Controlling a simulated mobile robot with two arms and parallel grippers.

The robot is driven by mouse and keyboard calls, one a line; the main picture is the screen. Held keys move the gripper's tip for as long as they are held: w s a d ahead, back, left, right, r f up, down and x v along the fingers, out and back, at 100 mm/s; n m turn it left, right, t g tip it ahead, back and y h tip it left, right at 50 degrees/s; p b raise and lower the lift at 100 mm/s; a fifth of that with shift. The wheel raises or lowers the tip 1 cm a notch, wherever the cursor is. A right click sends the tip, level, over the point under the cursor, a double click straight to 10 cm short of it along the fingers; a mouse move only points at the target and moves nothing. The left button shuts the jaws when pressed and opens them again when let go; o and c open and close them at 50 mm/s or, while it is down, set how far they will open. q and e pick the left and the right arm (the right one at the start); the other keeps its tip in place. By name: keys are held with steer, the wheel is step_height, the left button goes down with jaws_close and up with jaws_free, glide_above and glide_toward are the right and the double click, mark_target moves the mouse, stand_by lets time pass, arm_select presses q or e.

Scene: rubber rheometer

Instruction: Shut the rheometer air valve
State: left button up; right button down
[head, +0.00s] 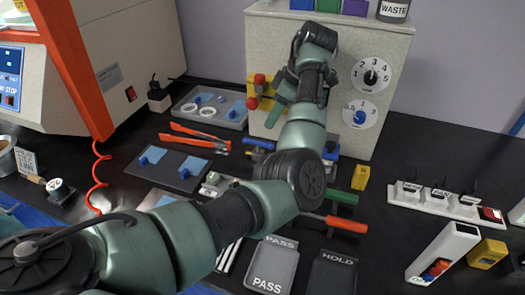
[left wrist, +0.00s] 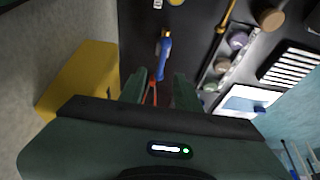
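My left arm reaches from the lower left across the bench to the grey cabinet (head: 385,50). My left gripper (head: 278,112) points down in front of the cabinet's face; it also shows in the left wrist view (left wrist: 160,82), with its two fingers apart. A yellow fitting with red knobs (head: 255,84) is on the cabinet face, just left of the gripper and partly covered by it. A yellow block (left wrist: 82,80) shows left of the fingers in the left wrist view. I cannot tell for sure which part is the air valve. My right gripper is not in view.
Two dials (head: 371,76) are on the cabinet. The orange-and-white machine (head: 130,60) stands at the left. Grey trays (head: 180,110), red tongs (head: 195,138), a PASS tray (head: 270,268) and a white switch strip (head: 430,200) lie on the black bench. Bare bench shows at right.

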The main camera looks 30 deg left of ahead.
mark_target(259, 142)
arm_select(q)
steer(key=shift+s+a+f, duration=0.15)
steer(key=shift+f, duration=0.1)
steer(key=p+x, duration=0.1)
steer(key=x, duration=1)
steer(key=shift+s, duration=0.1)
jaws_close()
